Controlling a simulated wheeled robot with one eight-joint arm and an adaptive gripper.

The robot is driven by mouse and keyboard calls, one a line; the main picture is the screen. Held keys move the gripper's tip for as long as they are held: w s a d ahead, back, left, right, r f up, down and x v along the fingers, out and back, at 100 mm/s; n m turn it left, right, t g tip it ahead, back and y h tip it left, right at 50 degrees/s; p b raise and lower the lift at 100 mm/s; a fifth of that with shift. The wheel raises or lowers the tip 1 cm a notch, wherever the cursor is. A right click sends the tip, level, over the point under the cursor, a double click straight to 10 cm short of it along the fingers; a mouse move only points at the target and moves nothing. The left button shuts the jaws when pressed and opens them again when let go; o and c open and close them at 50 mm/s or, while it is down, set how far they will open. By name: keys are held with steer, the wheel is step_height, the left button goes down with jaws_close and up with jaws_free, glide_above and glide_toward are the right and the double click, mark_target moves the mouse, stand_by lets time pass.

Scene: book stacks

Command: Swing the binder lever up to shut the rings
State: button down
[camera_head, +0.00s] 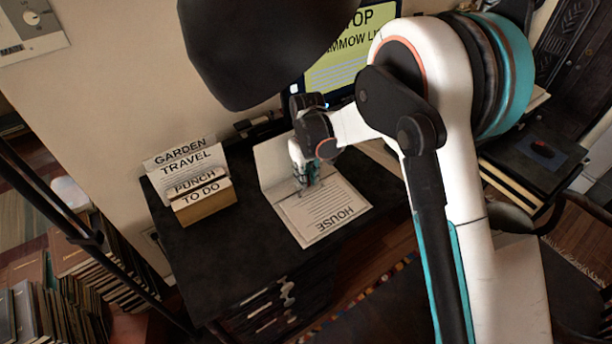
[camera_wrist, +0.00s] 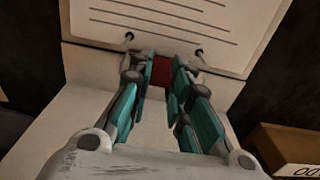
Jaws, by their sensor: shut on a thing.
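The binder (camera_head: 274,163) lies open on the dark desk, with a printed sheet marked HOUSE (camera_head: 330,207) on its right side. In the wrist view, two dark ring posts (camera_wrist: 129,37) stand at the edge of the lined page (camera_wrist: 175,22). A red lever (camera_wrist: 161,72) shows between my fingertips, midway between the posts. My gripper (camera_head: 306,181) reaches down over the binder's spine. In the wrist view its teal-padded fingers (camera_wrist: 164,78) are shut on the red lever. The fingers partly hide the lever, and its tilt is hard to tell.
A cardboard box with labelled cards (camera_head: 205,203) stands on the desk (camera_head: 235,265) left of the binder. Several books (camera_head: 90,260) are stacked on the floor at left. The desk in front of the binder is clear.

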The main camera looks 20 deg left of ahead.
steer(key=shift+s+d+t+y+b, duration=0.35)
steer(key=shift+d+t+y, duration=0.1)
steer(key=shift+t+y, duration=0.5)
steer(key=c, duration=1.8)
jaws_free()
steer(key=shift+o, duration=0.2)
steer(key=v, duration=1.2)
steer(key=shift+w+d, duration=0.1)
